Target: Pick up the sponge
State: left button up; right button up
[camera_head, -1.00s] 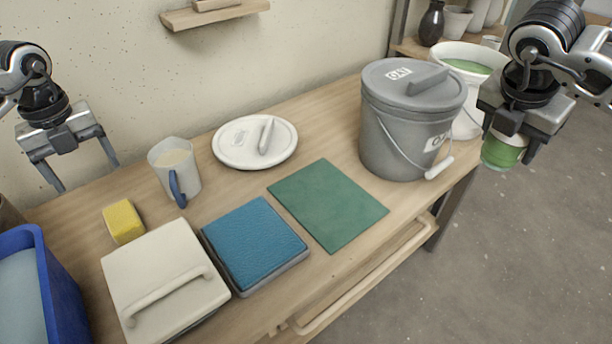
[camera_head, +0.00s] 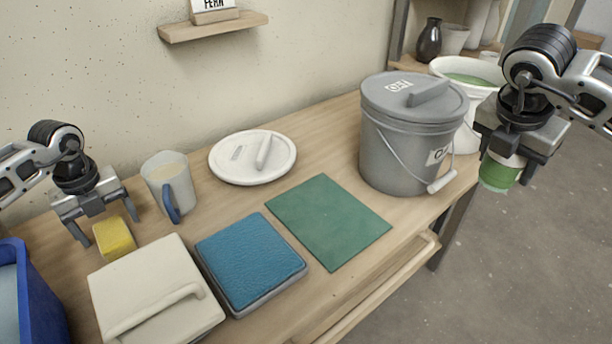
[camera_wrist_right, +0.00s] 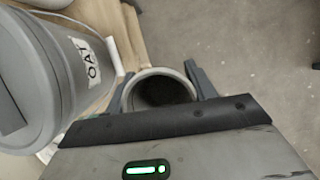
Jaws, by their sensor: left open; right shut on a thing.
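The yellow sponge (camera_head: 114,239) sits on the left part of the wooden table, behind the cream lidded box. My left gripper (camera_head: 112,231) is open, with its fingers lowered around or just behind the sponge; I cannot tell whether they touch it. My right gripper (camera_head: 514,171) is shut on a cup with a green lower part (camera_head: 497,174), held out past the table's right end. In the right wrist view the cup (camera_wrist_right: 158,88) shows its round rim and dark inside between the fingers.
A white mug (camera_head: 168,182) stands close to the right of the sponge. A cream box (camera_head: 150,280), blue pad (camera_head: 250,255), green mat (camera_head: 328,220), white lid (camera_head: 235,168) and grey bucket (camera_head: 400,150) occupy the table (camera_head: 215,209). A blue bin (camera_head: 40,300) is at far left.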

pick_arm(q)
jog(key=shift+f, duration=0.85)
jog(key=shift+r, duration=0.1)
jog(key=c, duration=1.1)
jog(key=shift+o, duration=0.2)
